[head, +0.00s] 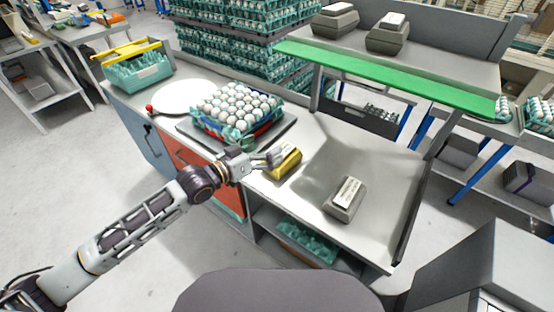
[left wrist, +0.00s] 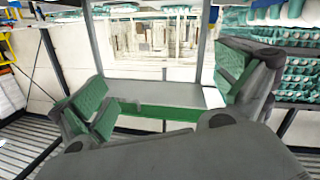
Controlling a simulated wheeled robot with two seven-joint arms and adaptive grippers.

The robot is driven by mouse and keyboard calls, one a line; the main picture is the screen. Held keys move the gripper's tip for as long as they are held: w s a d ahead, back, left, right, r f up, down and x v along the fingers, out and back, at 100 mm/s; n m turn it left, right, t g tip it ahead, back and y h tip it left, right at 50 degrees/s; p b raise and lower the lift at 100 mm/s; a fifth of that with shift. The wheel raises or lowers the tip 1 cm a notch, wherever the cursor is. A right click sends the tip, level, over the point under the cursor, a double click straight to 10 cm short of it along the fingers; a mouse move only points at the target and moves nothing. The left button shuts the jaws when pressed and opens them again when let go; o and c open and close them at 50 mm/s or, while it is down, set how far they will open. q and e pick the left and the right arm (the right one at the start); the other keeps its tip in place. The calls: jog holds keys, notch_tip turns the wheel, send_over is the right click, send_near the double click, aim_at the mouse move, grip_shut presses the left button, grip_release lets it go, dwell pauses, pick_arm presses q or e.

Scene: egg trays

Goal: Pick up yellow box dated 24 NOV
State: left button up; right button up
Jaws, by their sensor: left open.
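A yellow box (head: 286,166) with a pale label on top sits on the grey worktop, in the middle of the head view. The date on its label is too small to read. My left gripper (head: 270,159) is at the left side of this box and overlaps part of it. I cannot tell whether they touch. In the left wrist view the two green-padded fingers of my left gripper (left wrist: 165,103) are wide apart with nothing seen between them. The yellow box does not show in that view. My right gripper is not in view.
A grey box (head: 345,199) with a white label stands to the right on the worktop (head: 388,220). An egg tray (head: 237,112) full of white eggs stands behind my gripper. A green strip (head: 385,72) edges the raised shelf. The worktop between the boxes is clear.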

pick_arm(q)
jog(key=a+f+m+g+y, duration=0.1)
jog(key=a+f+y, duration=0.2)
jog(key=f, duration=0.3)
jog(key=shift+w+m+y, duration=0.3)
jog(key=shift+m, duration=0.1)
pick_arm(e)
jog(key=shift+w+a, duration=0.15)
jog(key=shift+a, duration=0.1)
pick_arm(q)
jog(key=shift+w, duration=0.1)
jog(key=x, duration=0.6)
jog(key=shift+x, duration=0.95)
jog(key=shift+w+d+f, duration=0.1)
jog(key=shift+d+f, duration=0.05)
jog(key=shift+f, duration=0.05)
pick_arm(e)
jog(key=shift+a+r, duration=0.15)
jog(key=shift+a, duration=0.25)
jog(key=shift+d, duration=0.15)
